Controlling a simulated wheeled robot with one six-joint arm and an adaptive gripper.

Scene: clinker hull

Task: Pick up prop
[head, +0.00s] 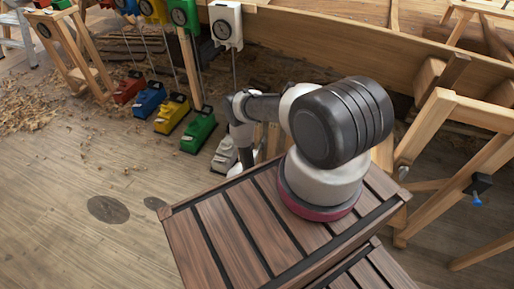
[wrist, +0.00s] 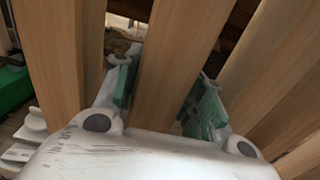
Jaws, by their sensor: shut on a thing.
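The prop (wrist: 175,65) is a pale wooden post. In the wrist view it runs between the two green-padded fingers of my gripper (wrist: 165,92). The gripper is shut on it, with one finger on each side. The post's lower part is hidden behind the white gripper body. In the head view my arm covers most of this spot, and I cannot clearly make out the gripper or the held post there.
Other wooden posts (wrist: 55,60) stand close on both sides. Red, blue, yellow and green blocks (head: 199,132) and a pale one line the floor, with dial boxes (head: 225,24) above. The plank hull (head: 350,42) runs behind. Trestles (head: 440,125) stand right.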

